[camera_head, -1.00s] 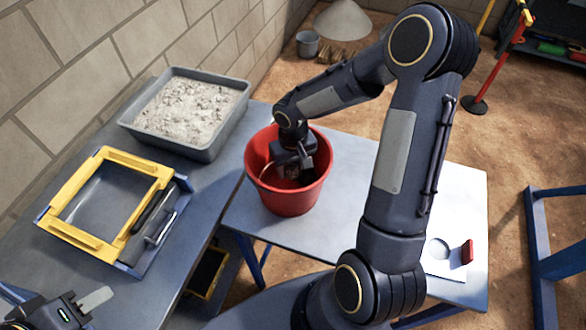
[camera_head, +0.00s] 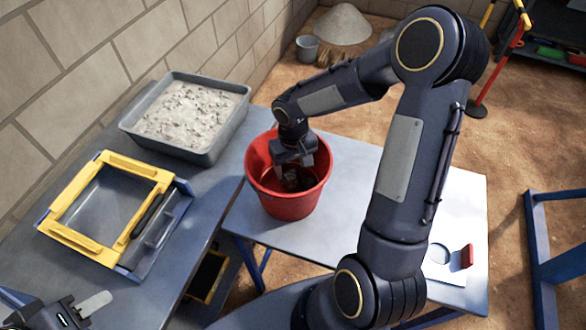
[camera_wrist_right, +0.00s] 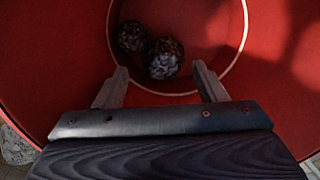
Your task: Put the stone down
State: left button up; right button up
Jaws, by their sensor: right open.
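Two dark, rough stones lie side by side on the bottom of the red bucket (camera_head: 289,202). In the right wrist view one stone (camera_wrist_right: 163,58) is just beyond my fingertips and the other stone (camera_wrist_right: 131,36) is to its left. My right gripper (camera_head: 296,166) points down into the bucket's mouth, above the stones. In the right wrist view its fingers (camera_wrist_right: 160,82) are spread, with nothing held between them. My left gripper (camera_head: 88,309) is only partly in view at the lower left corner, far from the bucket; its opening cannot be judged.
The bucket stands on a light table (camera_head: 380,215). A grey tray of pale gravel (camera_head: 184,155) and a yellow-framed screen (camera_head: 105,250) lie on the left bench. A white card with a red piece (camera_head: 467,257) lies at the table's right.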

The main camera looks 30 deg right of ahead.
aim_at(293, 176)
notch_tip(293, 176, up, 10)
jog(key=s+a+r+t+y, duration=0.2)
jog(key=s+r, duration=0.1)
jog(key=s, duration=0.6)
jog(key=s+a+r+t+y, duration=0.1)
jog(key=s+a+r+t, duration=0.2)
jog(key=s, duration=0.7)
jog(key=shift+m+t+y, duration=0.3)
jog(key=shift+y, duration=0.1)
jog(key=shift+r, duration=0.1)
dwell(1.0)
